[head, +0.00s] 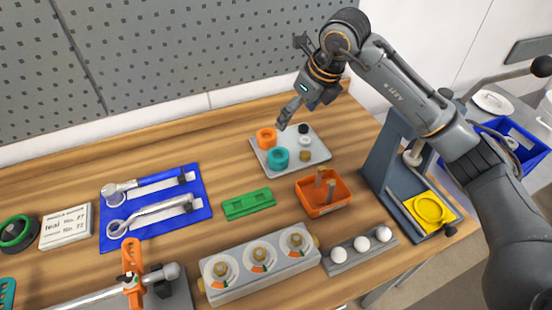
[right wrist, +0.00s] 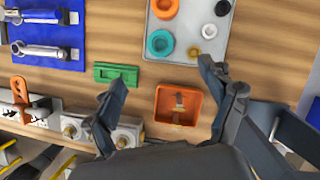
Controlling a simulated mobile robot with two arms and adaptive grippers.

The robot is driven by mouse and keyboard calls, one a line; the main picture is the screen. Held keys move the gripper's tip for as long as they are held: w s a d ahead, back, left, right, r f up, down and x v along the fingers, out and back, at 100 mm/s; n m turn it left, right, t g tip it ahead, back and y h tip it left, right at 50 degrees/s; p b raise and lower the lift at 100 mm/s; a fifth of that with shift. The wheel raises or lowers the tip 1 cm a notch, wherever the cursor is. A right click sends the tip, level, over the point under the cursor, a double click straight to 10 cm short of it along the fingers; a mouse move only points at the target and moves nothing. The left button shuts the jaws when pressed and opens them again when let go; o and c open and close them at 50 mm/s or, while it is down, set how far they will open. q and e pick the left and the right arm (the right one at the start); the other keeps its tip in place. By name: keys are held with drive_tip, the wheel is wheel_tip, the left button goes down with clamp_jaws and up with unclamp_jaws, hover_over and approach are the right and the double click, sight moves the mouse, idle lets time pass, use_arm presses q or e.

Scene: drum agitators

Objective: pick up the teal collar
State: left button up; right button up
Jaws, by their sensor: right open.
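The teal collar (head: 278,164) sits on a light grey tray (head: 318,161) on the workbench, in front of an orange collar (head: 266,143). In the right wrist view the teal collar (right wrist: 149,44) is a ring near the top middle, seen from above, with the orange collar (right wrist: 164,8) beyond it. My right gripper (head: 286,114) hangs above the back of the tray, clear of the collars. In the right wrist view its fingers (right wrist: 163,76) are spread wide with nothing between them. My left gripper is not in view.
The tray also holds small black, white and brass rings (head: 304,142). Around it are an orange bin (head: 313,209) with upright pegs, a green block (head: 248,204), a blue wrench mat (head: 206,211), a grey dial block (head: 262,282) and a dark press stand (head: 380,158).

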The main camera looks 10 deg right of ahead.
wheel_tip(320, 180, down, 4)
drive_tip(key=f+b, duration=0.1)
drive_tip(key=b, duration=0.8)
hover_over(277, 157)
drive_tip(key=s+d, duration=0.2)
wheel_tip(277, 157, down, 8)
drive_tip(key=shift+r, duration=0.25)
drive_tip(key=shift+w+a+f, duration=0.1)
drive_tip(key=shift+a+f, duration=0.15)
drive_tip(key=shift+f, duration=0.3)
drive_tip(key=b+x, duration=0.2)
drive_tip(key=x, duration=0.2)
drive_tip(key=shift+w+a+f, duration=0.15)
drive_tip(key=shift+a+f, duration=0.1)
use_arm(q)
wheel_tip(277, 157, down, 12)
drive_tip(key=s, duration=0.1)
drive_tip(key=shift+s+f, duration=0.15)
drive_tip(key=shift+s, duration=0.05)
use_arm(e)
drive_tip(key=shift+r, duration=0.1)
drive_tip(key=shift+c, duration=0.4)
drive_tip(key=c, duration=1.4)
drive_tip(key=shift+o, duration=0.2)
drive_tip(key=shift+r, duration=0.1)
